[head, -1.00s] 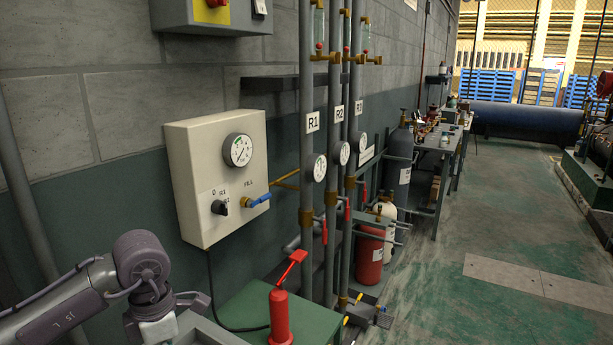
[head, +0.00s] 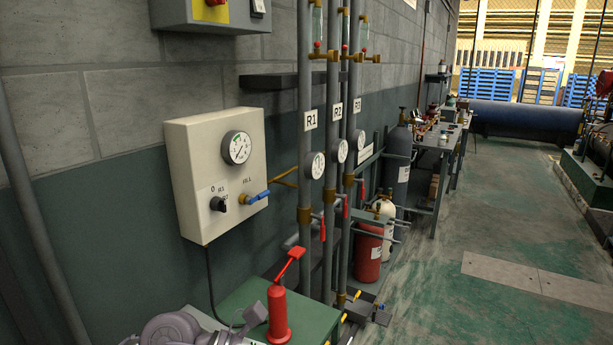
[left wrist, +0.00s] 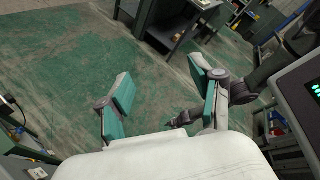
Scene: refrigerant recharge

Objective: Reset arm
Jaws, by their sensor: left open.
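A dark grey jointed arm (left wrist: 242,90) shows behind the right finger and seems to be my right arm. Its end is small and partly hidden, so its jaws cannot be read.
A red hand-pump-like device (head: 278,314) stands on the green cabinet (head: 240,292), close to my left arm. A cream control box (head: 220,150) with a gauge and blue-handled valve hangs on the wall. Pipes marked R1 to R3 stand right of it. The floor (head: 430,290) at right is clear.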

